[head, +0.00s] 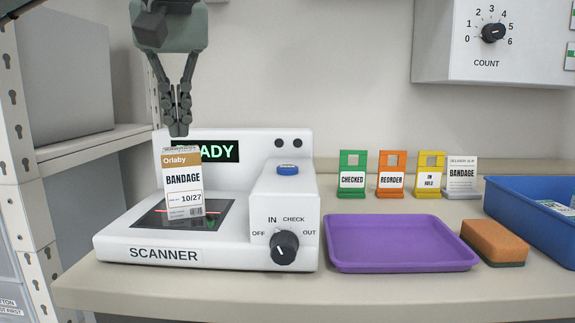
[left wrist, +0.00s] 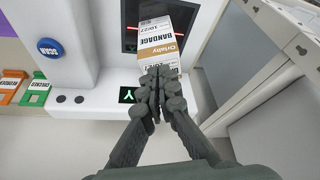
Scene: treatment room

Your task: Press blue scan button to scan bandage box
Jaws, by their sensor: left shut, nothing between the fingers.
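The bandage box (head: 183,183) stands upright on the dark scan window (head: 225,213) of the white scanner (head: 165,241), where a red line shows. The blue scan button (head: 288,169) is on top of the scanner's right-hand block; its SCAN label shows in the left wrist view (left wrist: 50,47). My right gripper is not in view.
The scanner's black knob (head: 285,248) points near IN. A purple tray (head: 400,243), an orange sponge (head: 494,242) and a blue bin (head: 535,215) are to the right. Upright cards (head: 392,180) stand behind the tray. A shelf rack (head: 28,150) is at left.

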